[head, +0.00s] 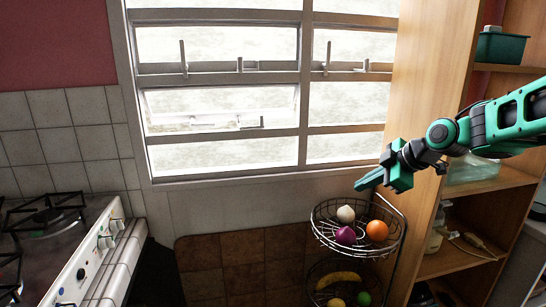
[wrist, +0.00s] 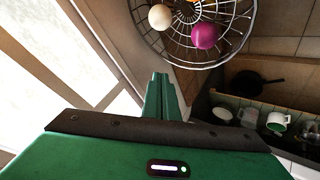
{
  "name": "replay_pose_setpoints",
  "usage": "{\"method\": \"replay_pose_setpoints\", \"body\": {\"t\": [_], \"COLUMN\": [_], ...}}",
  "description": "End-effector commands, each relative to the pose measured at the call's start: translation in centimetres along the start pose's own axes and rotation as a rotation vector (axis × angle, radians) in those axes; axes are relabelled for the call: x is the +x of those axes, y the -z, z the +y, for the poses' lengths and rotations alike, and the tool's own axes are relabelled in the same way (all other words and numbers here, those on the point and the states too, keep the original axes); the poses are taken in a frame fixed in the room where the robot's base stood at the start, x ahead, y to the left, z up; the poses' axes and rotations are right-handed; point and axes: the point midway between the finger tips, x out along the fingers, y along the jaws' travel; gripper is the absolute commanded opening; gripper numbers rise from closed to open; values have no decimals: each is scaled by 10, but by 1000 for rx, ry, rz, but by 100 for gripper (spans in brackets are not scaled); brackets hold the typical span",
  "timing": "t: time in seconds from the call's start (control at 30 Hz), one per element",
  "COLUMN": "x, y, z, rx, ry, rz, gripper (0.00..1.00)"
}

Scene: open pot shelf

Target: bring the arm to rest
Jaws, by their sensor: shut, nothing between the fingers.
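My gripper (head: 368,181) is shut and empty. In the head view it points left, above the upper wire basket and in front of the wall under the window. In the wrist view its green fingers (wrist: 160,98) lie together, with the wire basket beyond them. My green and black arm reaches in from the right edge of the head view, in front of the wooden shelf.
A wire basket stand (head: 345,249) holds a white onion (head: 346,214), purple onion (head: 345,236) and orange (head: 377,230) on top, a banana (head: 338,279) below. The wooden shelf (head: 468,262) is right, the stove (head: 95,258) left. The wrist view shows mugs (wrist: 276,122).

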Motion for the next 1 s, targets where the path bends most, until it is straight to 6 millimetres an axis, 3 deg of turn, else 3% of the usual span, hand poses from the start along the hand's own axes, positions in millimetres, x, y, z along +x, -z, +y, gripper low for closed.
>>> {"method": "replay_pose_setpoints", "body": {"t": [0.1,0.3,0.43,0.6,0.7,0.8,1.0], "x": [-39,-106,-149,-192,-208,-216,-218], "y": [-54,-127,-161,-186,-192,-194,-195], "z": [-43,-128,-192,-266,-295,-311,-315], "rx": [305,835,1179,1557,1704,1784,1803], "ry": [23,0,-48,-124,-160,-181,-187], "rz": [-184,-460,-622,-790,-854,-890,-897], "gripper": [0,0,0,0,0,0,0]}}
